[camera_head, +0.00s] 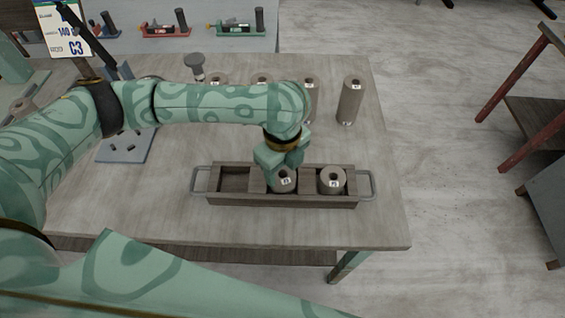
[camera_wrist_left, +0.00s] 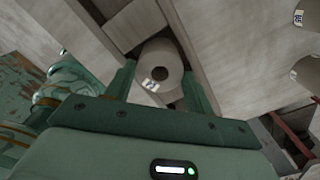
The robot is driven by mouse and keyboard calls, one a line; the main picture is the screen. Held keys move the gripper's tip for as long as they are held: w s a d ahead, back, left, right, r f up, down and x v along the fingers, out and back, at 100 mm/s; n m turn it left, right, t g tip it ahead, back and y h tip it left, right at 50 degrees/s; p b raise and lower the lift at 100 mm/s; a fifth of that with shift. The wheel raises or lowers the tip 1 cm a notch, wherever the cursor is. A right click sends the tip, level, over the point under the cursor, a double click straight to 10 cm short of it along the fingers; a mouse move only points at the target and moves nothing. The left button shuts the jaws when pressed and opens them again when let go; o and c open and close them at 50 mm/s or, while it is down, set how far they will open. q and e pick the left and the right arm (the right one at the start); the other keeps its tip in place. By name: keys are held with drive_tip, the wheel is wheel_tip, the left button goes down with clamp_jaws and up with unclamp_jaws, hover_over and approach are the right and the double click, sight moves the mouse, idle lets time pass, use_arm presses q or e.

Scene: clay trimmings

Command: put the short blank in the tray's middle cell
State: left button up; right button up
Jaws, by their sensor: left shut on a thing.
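The wooden tray (camera_head: 232,199) lies near the table's front edge, with its left cell empty. My left gripper (camera_head: 283,168) points down over the middle cell and is shut on a grey-brown cylindrical blank (camera_head: 285,185) with a hole in its top and a small white label. The held blank stands upright at the middle cell; whether it rests on the cell floor is hidden. In the left wrist view the blank (camera_wrist_left: 168,60) sits between both fingers. Another blank (camera_head: 331,184) stands in the right cell. My right gripper is out of view.
Several more blanks stand in a row behind my left arm, the tallest (camera_head: 350,100) at the right. A blue-grey plate (camera_head: 127,148) lies left of the tray. The tray has wire handles (camera_head: 368,184). The table is clear to the right.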

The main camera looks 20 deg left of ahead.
use_arm(q)
drive_tip(key=o, duration=1.5)
drive_tip(key=shift+o, duration=0.2)
wheel_tip(320, 180, up, 16)
drive_tip(key=p, duration=0.6)
drive_tip(key=shift+r, duration=0.15)
